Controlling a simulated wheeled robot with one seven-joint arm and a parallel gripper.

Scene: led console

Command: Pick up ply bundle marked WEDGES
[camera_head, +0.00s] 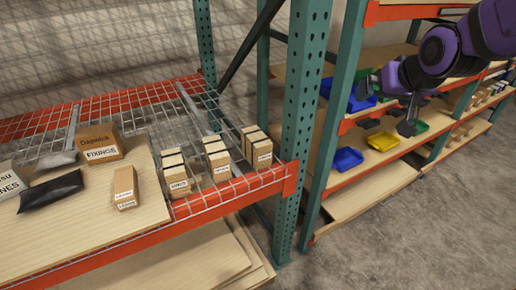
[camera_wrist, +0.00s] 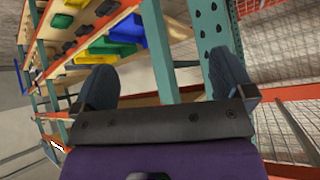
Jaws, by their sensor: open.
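Several pale ply bundles with small white labels stand in three groups on the wire shelf: a left group (camera_head: 176,172), a middle group (camera_head: 217,160) and a right group (camera_head: 257,148). A separate pale block (camera_head: 125,187) with labels stands on the board to their left. The labels are too small to read surely, so I cannot tell which says WEDGES. My gripper (camera_head: 388,106) is open and empty, far to the right of the bundles, in front of the neighbouring rack. Its two fingers also show apart in the wrist view (camera_wrist: 165,86), with no bundle between them.
A green upright post (camera_head: 300,130) stands between the bundles and my arm. An orange beam (camera_head: 230,192) edges the shelf. A FIXINGS box (camera_head: 102,144) and a dark pouch (camera_head: 50,190) lie left. Blue (camera_head: 346,158) and yellow (camera_head: 382,141) bins sit on the right rack.

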